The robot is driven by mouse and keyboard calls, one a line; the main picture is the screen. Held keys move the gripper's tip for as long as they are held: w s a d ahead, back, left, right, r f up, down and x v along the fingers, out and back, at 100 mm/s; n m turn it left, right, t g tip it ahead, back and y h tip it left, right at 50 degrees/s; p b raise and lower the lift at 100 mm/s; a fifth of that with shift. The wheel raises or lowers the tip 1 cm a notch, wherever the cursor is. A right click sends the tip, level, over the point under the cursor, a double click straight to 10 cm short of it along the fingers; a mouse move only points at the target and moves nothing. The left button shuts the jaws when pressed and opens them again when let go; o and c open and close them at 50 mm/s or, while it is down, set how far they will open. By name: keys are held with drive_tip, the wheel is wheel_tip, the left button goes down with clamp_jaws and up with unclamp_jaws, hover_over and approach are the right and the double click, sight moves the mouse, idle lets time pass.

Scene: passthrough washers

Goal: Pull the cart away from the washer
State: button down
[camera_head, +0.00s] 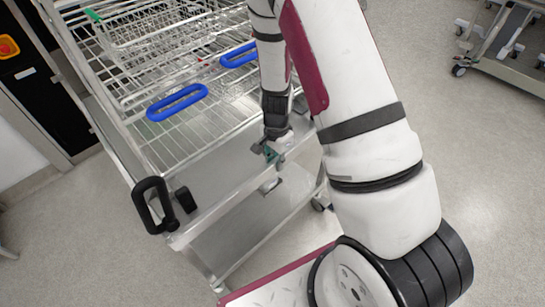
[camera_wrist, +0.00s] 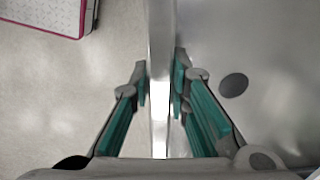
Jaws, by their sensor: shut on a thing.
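The cart (camera_head: 205,192) is a metal frame with wire racks on top and a lower shelf. It stands at the left in the head view. A black loop handle (camera_head: 152,205) is at its near left corner. My gripper (camera_head: 270,152) is at the cart's near edge, partly hidden by my arm. In the wrist view my gripper (camera_wrist: 160,88) has its teal-padded fingers on both sides of a shiny metal bar (camera_wrist: 160,40) of the cart, shut on it. The black washer front (camera_head: 45,95) shows at the far left, with the cart right beside it.
Two blue handles (camera_head: 177,102) sit on the wire racks. Another wheeled cart (camera_head: 505,45) stands at the upper right. The grey floor (camera_head: 480,160) is clear to the right. My own base shows at the bottom of the head view.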

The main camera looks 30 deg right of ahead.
drive_tip(key=shift+s+d, duration=0.15)
drive_tip(key=shift+s, duration=0.45)
drive_tip(key=c, duration=1.5)
unclamp_jaws()
wheel_tip(320, 180, up, 12)
